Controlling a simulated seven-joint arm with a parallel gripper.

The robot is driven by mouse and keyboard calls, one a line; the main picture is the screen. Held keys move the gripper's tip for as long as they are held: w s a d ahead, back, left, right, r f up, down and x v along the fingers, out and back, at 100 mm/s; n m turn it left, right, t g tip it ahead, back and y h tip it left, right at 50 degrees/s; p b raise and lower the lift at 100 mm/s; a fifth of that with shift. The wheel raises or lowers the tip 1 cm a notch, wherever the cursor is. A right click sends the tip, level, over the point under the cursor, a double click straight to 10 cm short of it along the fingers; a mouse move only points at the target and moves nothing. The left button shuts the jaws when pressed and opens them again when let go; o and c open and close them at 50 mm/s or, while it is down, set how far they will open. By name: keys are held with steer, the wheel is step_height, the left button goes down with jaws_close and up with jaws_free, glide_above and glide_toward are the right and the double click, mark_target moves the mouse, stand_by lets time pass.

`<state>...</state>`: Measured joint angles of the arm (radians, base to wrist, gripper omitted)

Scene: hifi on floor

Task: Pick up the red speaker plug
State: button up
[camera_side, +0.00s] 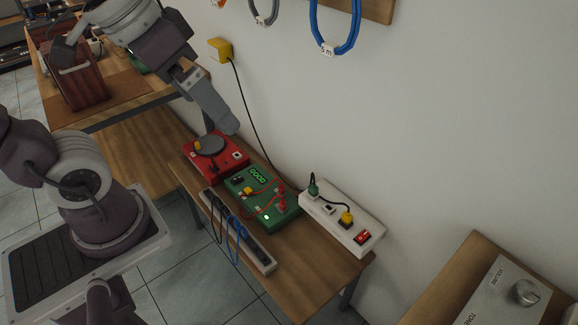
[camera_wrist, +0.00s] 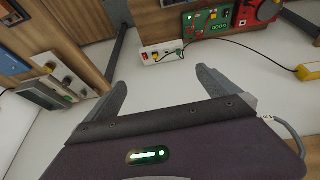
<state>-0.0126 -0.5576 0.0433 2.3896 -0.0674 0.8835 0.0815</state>
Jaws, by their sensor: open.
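The green amplifier (camera_side: 262,203) sits on the small wooden table in the side view. Red plugs show on its top, one near the right front (camera_side: 281,208), with a red cable looping over the top. Which of the red pieces is the speaker plug I cannot tell. The amplifier also shows at the top of the wrist view (camera_wrist: 207,19), too small to make out the plug. My gripper (camera_side: 230,128) is above the table, beyond the red turntable and apart from the amplifier. In the wrist view its two fingers (camera_wrist: 163,88) are spread with nothing between them.
The red turntable (camera_side: 217,157) stands behind the amplifier. A white power strip (camera_side: 342,220) lies along the wall, and another strip (camera_side: 240,232) with blue and black cables at the front. A black cord hangs from a yellow wall adapter (camera_side: 221,50) near my gripper.

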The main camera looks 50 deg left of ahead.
steer(key=shift+t+y, duration=0.3)
steer(key=s, duration=0.2)
steer(key=s+f, duration=0.1)
steer(key=s, duration=0.1)
steer(key=shift+f, duration=0.15)
steer(key=shift+c, duration=1.1)
steer(key=shift+s+a, duration=0.1)
steer(key=shift+s, duration=0.05)
steer(key=c, duration=1.1)
